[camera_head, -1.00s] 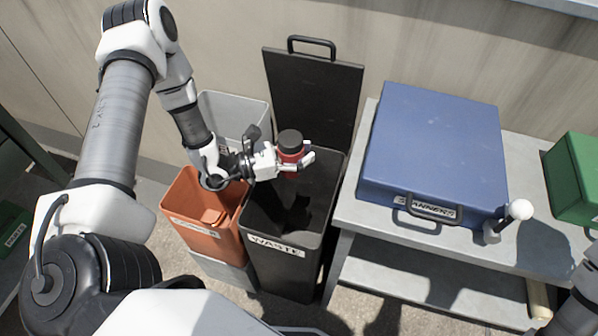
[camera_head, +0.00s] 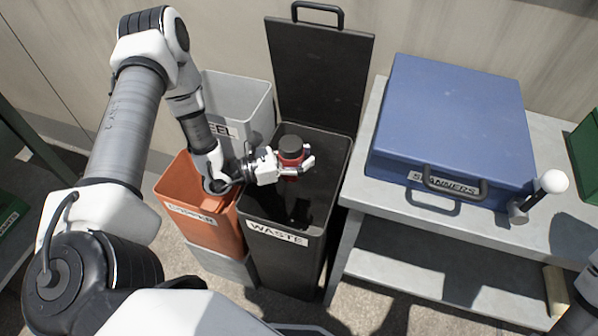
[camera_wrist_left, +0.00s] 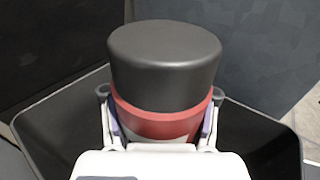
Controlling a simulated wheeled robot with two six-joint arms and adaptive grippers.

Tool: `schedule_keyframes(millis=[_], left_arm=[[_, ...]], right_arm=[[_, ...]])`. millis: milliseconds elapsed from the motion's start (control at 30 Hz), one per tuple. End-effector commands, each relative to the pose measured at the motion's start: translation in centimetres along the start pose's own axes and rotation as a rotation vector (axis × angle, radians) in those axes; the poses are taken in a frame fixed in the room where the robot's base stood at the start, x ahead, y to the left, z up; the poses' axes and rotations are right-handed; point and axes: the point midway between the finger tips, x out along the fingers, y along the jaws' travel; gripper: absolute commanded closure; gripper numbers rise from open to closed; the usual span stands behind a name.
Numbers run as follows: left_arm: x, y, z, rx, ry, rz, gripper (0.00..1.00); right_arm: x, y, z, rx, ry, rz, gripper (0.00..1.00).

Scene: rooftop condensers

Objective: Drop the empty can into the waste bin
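A red can (camera_head: 290,160) with a dark grey top is held upright in my left gripper (camera_head: 300,163). The left wrist view shows the can (camera_wrist_left: 165,75) between the two fingers (camera_wrist_left: 162,125), which touch its red sides. The black bin labelled WASTE (camera_head: 277,234) stands open with its lid (camera_head: 318,75) raised behind it. The can is over the bin's opening in the head view; its exact height above the rim is hard to tell. My right gripper is out of view; only part of that arm shows at the lower right.
An orange bin (camera_head: 203,228) stands left of the waste bin, with a grey bin (camera_head: 236,95) behind it. A grey bench (camera_head: 392,222) on the right carries a blue case labelled SPANNERS (camera_head: 450,125), a white-knobbed object (camera_head: 551,182) and a green box (camera_head: 588,150).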

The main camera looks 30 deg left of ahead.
Motion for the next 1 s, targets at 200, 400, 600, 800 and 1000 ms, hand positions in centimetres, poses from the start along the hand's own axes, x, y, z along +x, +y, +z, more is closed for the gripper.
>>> schedule_keyframes(millis=[200, 400, 600, 800, 1000], left_arm=[[0.0, 0.0, 0.0, 0.000, 0.000, 0.000, 0.13], [0.0, 0.0, 0.0, 0.000, 0.000, 0.000, 0.13], [-1.9, 0.2, 0.0, -0.002, -0.001, 0.006, 0.13], [-6.2, 0.2, 0.1, -0.002, -0.004, 0.010, 0.13], [-9.8, 0.2, 0.1, 0.000, -0.005, 0.008, 0.13]], right_arm=[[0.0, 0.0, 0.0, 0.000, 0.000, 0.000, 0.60], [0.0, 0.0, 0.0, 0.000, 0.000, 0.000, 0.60], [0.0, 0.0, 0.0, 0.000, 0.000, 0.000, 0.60], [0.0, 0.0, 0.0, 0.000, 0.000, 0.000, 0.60], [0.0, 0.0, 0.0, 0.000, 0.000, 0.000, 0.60]])
